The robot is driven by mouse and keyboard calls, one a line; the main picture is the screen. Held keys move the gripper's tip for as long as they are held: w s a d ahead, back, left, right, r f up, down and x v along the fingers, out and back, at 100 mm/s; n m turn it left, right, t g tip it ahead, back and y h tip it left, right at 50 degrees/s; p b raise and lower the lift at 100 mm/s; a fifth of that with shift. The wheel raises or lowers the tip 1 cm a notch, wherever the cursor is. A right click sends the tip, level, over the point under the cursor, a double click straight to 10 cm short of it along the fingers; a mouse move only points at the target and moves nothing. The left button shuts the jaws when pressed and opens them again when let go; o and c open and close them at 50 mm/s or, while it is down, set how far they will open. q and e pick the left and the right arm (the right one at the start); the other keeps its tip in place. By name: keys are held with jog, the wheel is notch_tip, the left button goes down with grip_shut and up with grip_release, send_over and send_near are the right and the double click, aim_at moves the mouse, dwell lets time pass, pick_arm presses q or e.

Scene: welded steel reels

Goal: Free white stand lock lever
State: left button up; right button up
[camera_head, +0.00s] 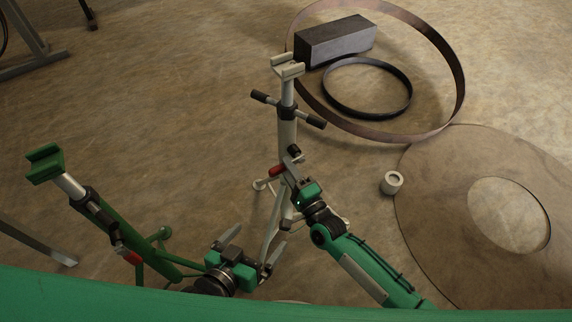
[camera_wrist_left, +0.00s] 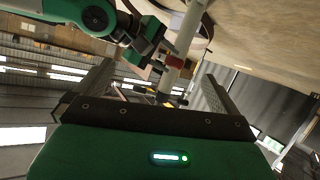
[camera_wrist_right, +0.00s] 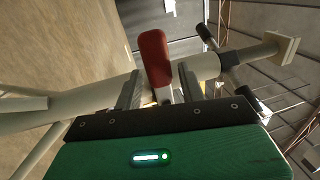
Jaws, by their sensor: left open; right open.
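The white stand (camera_head: 287,130) stands upright at the middle of the head view, with a V-shaped head on top. Its lock lever (camera_head: 277,170) has a red handle, partly covered by my right gripper in that view. My right gripper (camera_head: 292,167) is open at the post; in the right wrist view the red lever (camera_wrist_right: 154,62) rises between its two fingers, with no clear grip on it. My left gripper (camera_head: 254,243) is open, low and left of the white stand. In the left wrist view the white post (camera_wrist_left: 180,52) shows beyond and between its fingers.
A green stand (camera_head: 48,163) with its own red lever leans into view at left. A small grey ring (camera_head: 391,182) and a large flat disc (camera_head: 440,215) lie at right. A steel block (camera_head: 335,42) and hoops (camera_head: 455,75) lie behind.

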pick_arm(q)
jog(key=shift+a+f+g+y+p, duration=0.2)
jog(key=shift+a+g+y+p, duration=0.1)
jog(key=shift+a+g, duration=0.3)
pick_arm(e)
jog(key=v, duration=1.2)
pick_arm(q)
jog(key=shift+a+r, duration=0.1)
